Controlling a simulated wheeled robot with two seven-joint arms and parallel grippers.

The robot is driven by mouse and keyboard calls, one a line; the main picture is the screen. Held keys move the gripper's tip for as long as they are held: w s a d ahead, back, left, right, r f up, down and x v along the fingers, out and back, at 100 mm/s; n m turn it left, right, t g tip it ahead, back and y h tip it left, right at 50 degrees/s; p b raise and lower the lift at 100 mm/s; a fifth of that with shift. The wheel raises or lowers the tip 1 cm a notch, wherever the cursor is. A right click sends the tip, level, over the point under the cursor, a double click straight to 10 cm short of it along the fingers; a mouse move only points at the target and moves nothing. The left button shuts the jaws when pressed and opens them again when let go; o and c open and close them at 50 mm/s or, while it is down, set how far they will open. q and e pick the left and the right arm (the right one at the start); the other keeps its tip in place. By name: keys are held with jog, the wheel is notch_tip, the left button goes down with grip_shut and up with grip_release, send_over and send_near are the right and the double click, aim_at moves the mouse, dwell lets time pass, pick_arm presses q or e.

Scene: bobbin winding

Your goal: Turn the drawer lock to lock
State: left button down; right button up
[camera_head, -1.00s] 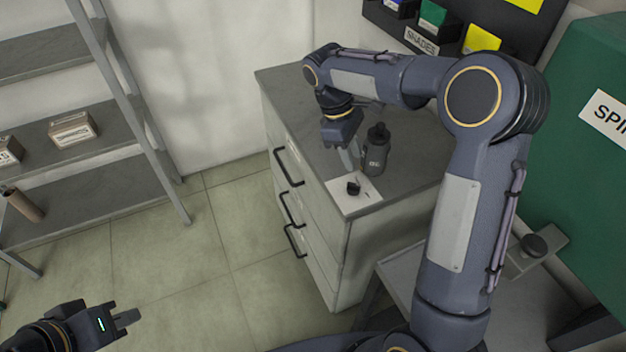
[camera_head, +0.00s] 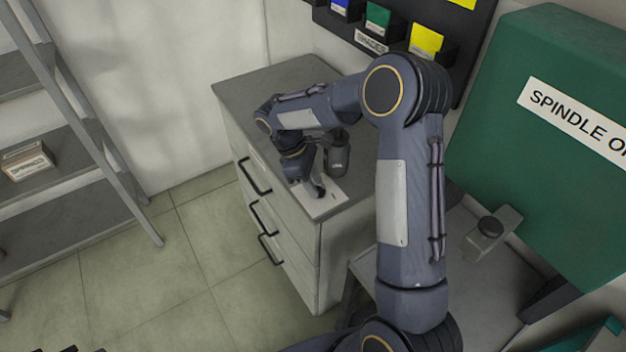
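The grey drawer cabinet (camera_head: 235,130) stands in the middle, with its drawer fronts shut and black handles facing left. A white plate (camera_head: 325,204) lies on its top near the front corner. The small dark lock knob (camera_head: 320,191) is on this plate, mostly hidden by my gripper. My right gripper (camera_head: 311,187) points down at the knob, its fingers at or beside it. I cannot tell whether the fingers touch or grip the knob. Only dark slivers of my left gripper (camera_head: 69,349) show at the bottom left edge.
A dark bottle (camera_head: 337,155) stands on the cabinet close behind my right gripper. A grey shelf rack (camera_head: 70,205) is at the left. A green machine (camera_head: 490,110) and a low grey table (camera_head: 470,285) are at the right. Colored bins hang on the back wall.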

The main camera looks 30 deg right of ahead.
jog(key=shift+c, duration=0.3)
grip_shut()
jog(key=shift+n, duration=0.3)
jog(key=n, duration=0.1)
jog(key=n+t, duration=0.1)
jog(key=n, duration=0.1)
jog(key=shift+s+a+n+t+h, duration=0.1)
jog(key=shift+s+n+t+h, duration=0.1)
jog(key=shift+n+t+h, duration=0.15)
jog(key=n, duration=0.1)
jog(key=n+t, duration=0.1)
jog(key=n, duration=0.2)
jog(key=shift+s+n+t, duration=0.25)
jog(key=shift+s+t, duration=0.05)
jog(key=shift+t, duration=0.05)
jog(key=n, duration=0.1)
jog(key=n+t, duration=0.1)
jog(key=n, duration=0.2)
jog(key=shift+s+r+t, duration=0.1)
jog(key=shift+s+t, duration=0.2)
jog(key=shift+s+d+n+t+y+p, duration=0.1)
jog(key=shift+n+t+y+p, duration=0.3)
jog(key=shift+n, duration=0.85)
jog(key=shift+s+d+n+t+y+p, duration=0.1)
jog(key=shift+n+t+y+p, duration=0.2)
jog(key=shift+n, duration=0.95)
